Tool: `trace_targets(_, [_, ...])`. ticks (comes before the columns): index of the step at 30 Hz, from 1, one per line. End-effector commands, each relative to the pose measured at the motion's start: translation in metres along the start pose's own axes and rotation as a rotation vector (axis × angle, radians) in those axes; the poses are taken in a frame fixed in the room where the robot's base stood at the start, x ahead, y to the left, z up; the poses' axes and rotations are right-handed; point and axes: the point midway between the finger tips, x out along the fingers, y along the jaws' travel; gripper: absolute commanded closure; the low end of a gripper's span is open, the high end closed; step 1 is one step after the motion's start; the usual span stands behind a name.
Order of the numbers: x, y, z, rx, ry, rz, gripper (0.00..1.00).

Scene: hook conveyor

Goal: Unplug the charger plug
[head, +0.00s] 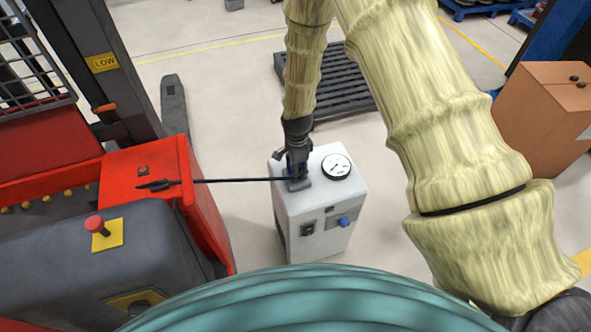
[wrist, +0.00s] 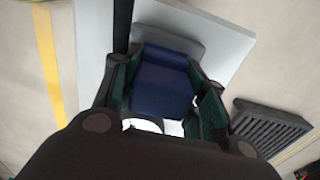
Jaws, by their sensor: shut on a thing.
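My gripper (head: 297,165) points down over the top of a white charger box (head: 318,208). In the wrist view my gripper (wrist: 160,98) has its fingers on both sides of a dark blue plug (wrist: 162,78) and is shut on it. The plug is at a grey block (wrist: 168,36) on the box top; whether it is fully seated in it I cannot tell. A black cable (head: 235,180) runs from the plug area left to a dark connector (head: 158,185) on the red truck. My gripper hides most of the plug in the head view.
The red and grey truck (head: 145,165) stands close on the left, with a red button (head: 95,224). A round gauge (head: 336,167) sits on the box top beside my gripper. A dark pallet (head: 345,85) lies behind, and a brown carton (head: 548,110) stands at right.

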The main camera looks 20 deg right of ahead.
Motion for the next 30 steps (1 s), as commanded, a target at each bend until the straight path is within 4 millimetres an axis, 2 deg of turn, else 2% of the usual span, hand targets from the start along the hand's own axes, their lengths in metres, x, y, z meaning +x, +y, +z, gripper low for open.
trace_targets(30, [-0.032, 0.000, 0.000, -0.001, 0.000, 0.000, 0.96])
